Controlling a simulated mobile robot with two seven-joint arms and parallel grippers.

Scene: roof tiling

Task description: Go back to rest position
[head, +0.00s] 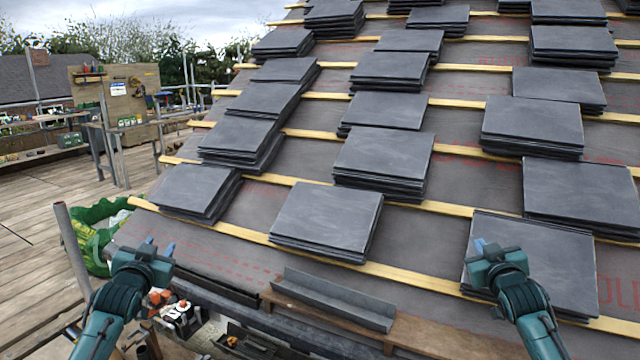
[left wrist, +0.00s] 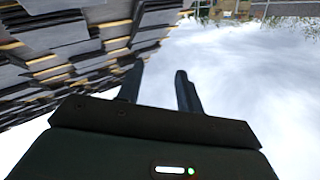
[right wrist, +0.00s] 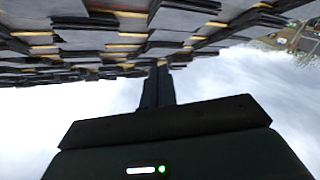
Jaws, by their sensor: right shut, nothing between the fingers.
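My left gripper (head: 158,247) is raised in front of the lower left corner of the roof. In the left wrist view its two fingers (left wrist: 160,88) stand apart with nothing between them, so it is open. My right gripper (head: 483,245) is in front of a stack of slates (head: 545,262) at the lower right of the roof in the head view. In the right wrist view its fingers (right wrist: 157,85) are together and hold nothing. Whether the right gripper touches the stack cannot be told from the head view.
Several stacks of dark slates (head: 326,220) lie on the sloping roof along wooden battens (head: 240,233). A grey metal channel (head: 335,300) lies on a plank at the eave. A scaffold pole (head: 72,245), a green bag (head: 100,222) and a workbench (head: 120,130) are at left. The wooden deck (head: 35,225) has free room.

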